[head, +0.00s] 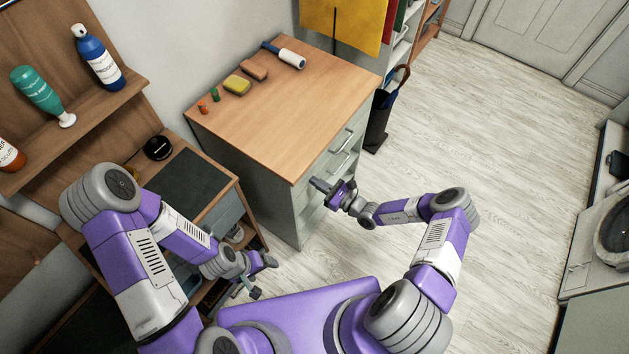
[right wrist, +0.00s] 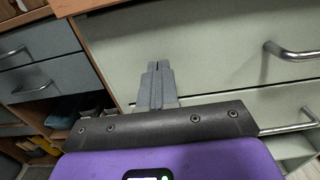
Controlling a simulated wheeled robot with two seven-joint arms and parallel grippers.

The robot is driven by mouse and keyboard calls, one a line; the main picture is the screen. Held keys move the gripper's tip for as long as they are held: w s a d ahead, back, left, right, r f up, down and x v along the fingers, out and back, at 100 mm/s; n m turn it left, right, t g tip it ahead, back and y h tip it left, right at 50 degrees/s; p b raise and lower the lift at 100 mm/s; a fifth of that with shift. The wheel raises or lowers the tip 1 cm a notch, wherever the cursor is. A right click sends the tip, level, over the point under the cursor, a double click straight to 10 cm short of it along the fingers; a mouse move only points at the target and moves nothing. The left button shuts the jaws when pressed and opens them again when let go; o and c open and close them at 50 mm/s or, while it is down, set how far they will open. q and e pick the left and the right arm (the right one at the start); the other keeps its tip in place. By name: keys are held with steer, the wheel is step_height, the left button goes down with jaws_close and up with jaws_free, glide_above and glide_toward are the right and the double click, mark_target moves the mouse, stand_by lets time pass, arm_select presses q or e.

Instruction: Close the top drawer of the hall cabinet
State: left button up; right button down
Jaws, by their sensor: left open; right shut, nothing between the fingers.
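The wood-topped cabinet (head: 275,110) with pale grey-green drawers stands in the middle of the head view. Its top drawer front (right wrist: 210,42) fills much of the right wrist view, with a bar handle (right wrist: 290,52) at right. I cannot tell for sure how far that drawer stands out, if at all. My right gripper (head: 320,188) is at the near front corner of the cabinet, shut and empty. Its fingertips (right wrist: 156,66) overlap the drawer front in the wrist view; contact is unclear. My left gripper (head: 263,277) is open and empty, low beside the left-hand bench.
A second handle (right wrist: 290,126) sits on the drawer below. A bench (head: 185,178) with a dark mat and grey drawers stands left of the cabinet. Open floor lies right.

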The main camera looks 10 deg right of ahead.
steer(key=v, duration=1.2)
steer(key=shift+p, duration=0.45)
steer(key=shift+s, duration=0.1)
steer(key=s+a+f+n+g, duration=0.2)
steer(key=s+a+n+g, duration=1.1)
steer(key=s+g, duration=0.1)
steer(key=shift+s+d+r+n+t+h, duration=0.2)
steer(key=shift+s+d+r+n+h, duration=0.3)
steer(key=shift+n+h, duration=1.15)
steer(key=shift+s+d+r+n+t+h, duration=0.25)
steer(key=shift+r+n+h, duration=0.55)
steer(key=shift+n, duration=1.5)
steer(key=shift+s+d+r+n+t+h, duration=0.2)
steer(key=shift+s+r+n+h, duration=0.25)
steer(key=shift+n+h, duration=1.25)
steer(key=shift+n+y, duration=0.25)
